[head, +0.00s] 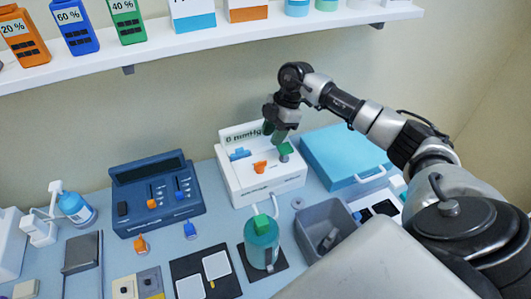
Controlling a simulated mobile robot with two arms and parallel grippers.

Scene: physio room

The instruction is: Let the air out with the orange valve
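A white device (246,186) stands on the blue table against the wall, with a display reading "0 mmHg" (243,135). On its top are an orange valve (260,167), a blue part (240,154) at the left and a green knob (285,149) at the right. My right gripper (275,134) points down over the back right of the device, just above the green knob and to the right of the orange valve. Its fingers look apart with nothing between them. Whether a fingertip touches the green knob cannot be told. My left gripper is out of view.
A blue case (343,155) lies right of the device. A dark blue slider box (157,194) stands left. A white shelf (200,44) with boxes runs above.

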